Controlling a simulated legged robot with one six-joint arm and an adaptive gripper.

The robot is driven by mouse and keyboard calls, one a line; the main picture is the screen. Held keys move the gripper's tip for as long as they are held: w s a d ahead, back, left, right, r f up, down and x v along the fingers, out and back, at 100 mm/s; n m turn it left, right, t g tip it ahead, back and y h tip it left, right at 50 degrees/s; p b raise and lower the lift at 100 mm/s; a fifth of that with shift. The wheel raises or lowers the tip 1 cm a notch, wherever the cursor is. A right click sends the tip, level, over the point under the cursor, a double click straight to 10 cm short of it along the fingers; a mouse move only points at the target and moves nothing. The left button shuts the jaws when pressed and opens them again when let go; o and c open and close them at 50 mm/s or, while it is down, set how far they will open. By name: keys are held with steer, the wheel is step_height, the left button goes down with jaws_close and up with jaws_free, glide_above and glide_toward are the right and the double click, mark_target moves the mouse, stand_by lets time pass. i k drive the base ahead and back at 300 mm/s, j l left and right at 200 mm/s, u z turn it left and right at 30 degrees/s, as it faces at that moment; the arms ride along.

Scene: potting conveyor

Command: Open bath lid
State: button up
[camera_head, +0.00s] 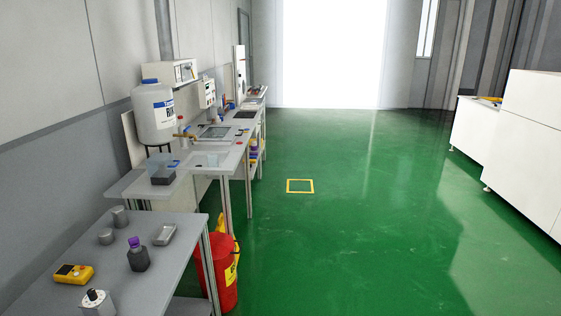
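My gripper is not in view. I cannot clearly pick out a bath lid. A flat light-framed tray or basin (216,133) sits on the middle workbench (205,168), with a greyish top surface; I cannot tell whether it is the bath or whether it has a lid. A small dark grey box (163,176) stands near the front end of that bench. It is too small to tell more.
A white jug with a blue cap (154,112) stands on a black stand at the wall. The near table (180,240) holds a yellow meter (74,273) and a dark purple-capped bottle (138,256). A red bin (222,275) stands beside it. The green floor (370,220) is clear.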

mark_target(234, 129)
steer(key=i+z, duration=0.15)
steer(key=i, duration=1.3)
steer(key=i+u, duration=0.15)
steer(key=i, duration=0.3)
steer(key=i+l+u, duration=0.2)
steer(key=i, duration=0.3)
steer(key=i+l+u, duration=0.15)
steer(key=i, duration=0.3)
steer(key=i+l+u, duration=0.3)
steer(key=i, duration=0.15)
steer(key=i+l+u, duration=0.3)
steer(key=i, duration=0.15)
steer(key=i+l+u, duration=0.35)
steer(key=i+l, duration=0.4)
steer(key=i, duration=0.5)
steer(key=i+l+u, duration=0.4)
steer(key=i+l, duration=0.75)
